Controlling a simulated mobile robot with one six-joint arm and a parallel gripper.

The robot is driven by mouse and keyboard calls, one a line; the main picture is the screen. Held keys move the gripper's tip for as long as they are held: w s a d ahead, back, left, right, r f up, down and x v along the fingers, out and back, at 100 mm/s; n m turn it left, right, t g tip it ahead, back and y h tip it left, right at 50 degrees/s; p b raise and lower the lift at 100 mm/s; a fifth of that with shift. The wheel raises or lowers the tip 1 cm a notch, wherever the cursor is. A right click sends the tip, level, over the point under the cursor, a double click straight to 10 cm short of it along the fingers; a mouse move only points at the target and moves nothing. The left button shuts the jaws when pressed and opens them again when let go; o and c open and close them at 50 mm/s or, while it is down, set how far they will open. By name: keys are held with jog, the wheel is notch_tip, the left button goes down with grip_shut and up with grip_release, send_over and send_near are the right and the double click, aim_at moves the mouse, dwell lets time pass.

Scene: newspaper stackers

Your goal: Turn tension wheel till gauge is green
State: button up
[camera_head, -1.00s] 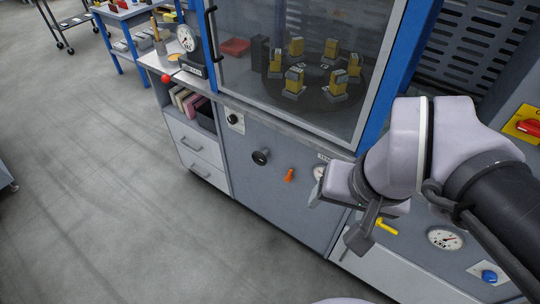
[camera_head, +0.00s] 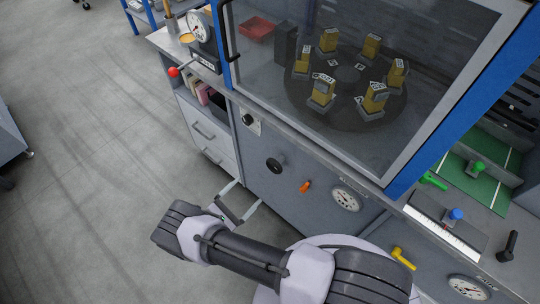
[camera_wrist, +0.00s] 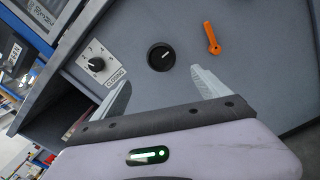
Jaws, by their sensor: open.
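A round black knob (camera_head: 275,166), likely the tension wheel, is on the grey front panel; in the wrist view the knob (camera_wrist: 161,58) shows a pale mark and lies just beyond and between my fingertips. My gripper (camera_head: 248,194) is open and empty, its two fingers pointing at the panel, apart from the knob; the wrist view shows the gripper (camera_wrist: 161,78) too. A round white gauge (camera_head: 346,198) is right of the knob; its needle and any green zone are too small to read. Another gauge (camera_head: 468,287) is at lower right.
An orange lever (camera_head: 305,186) sits between knob and gauge. A smaller labelled dial (camera_head: 247,119) is up left, and a yellow handle (camera_head: 402,258) lower right. A glass-fronted cabinet (camera_head: 440,100) overhangs the panel. The floor (camera_head: 90,180) at left is open.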

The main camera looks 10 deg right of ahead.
aim_at(272, 168)
jog(key=b+x, duration=0.1)
jog(key=x, duration=1.5)
jog(key=shift+d, duration=0.3)
jog(key=c, duration=1.4)
